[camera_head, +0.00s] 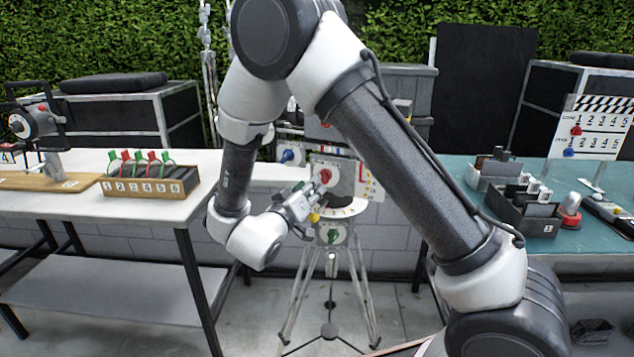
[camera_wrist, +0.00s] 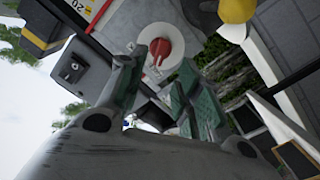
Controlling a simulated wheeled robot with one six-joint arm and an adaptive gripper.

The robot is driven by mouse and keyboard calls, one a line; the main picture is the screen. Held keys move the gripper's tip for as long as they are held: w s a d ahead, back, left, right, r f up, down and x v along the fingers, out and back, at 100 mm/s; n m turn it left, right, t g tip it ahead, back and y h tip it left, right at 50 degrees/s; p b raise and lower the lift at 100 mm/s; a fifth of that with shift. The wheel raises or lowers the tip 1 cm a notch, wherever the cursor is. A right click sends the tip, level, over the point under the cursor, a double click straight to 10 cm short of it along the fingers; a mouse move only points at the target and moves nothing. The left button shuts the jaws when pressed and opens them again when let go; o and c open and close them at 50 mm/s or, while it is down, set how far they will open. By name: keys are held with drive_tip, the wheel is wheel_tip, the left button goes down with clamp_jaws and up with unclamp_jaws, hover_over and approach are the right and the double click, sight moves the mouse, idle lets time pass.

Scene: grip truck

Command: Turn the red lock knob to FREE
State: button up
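The red lock knob (camera_head: 325,176) sits on the head of a tripod, near the centre of the head view. In the wrist view the red knob (camera_wrist: 160,47) stands on a round white plate, with its narrow bar tilted. Its lock markings are too small to read. My gripper (camera_head: 307,192) is just left of and below the knob in the head view. In the wrist view my gripper (camera_wrist: 156,72) has its two fingers apart, with the knob beyond the tips and in line with the gap. Nothing is between the fingers; contact with the knob is not visible.
A blue knob (camera_head: 289,155), a yellow knob (camera_head: 314,217) and a green knob (camera_head: 332,236) are close by on the tripod rig. A white table (camera_head: 140,215) stands left with a numbered rack (camera_head: 150,186). A teal table (camera_head: 590,235) with boxes stands right.

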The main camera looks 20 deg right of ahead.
drive_tip(key=v, duration=0.4)
drive_tip(key=shift+s+a, duration=0.15)
drive_tip(key=shift+s, duration=0.05)
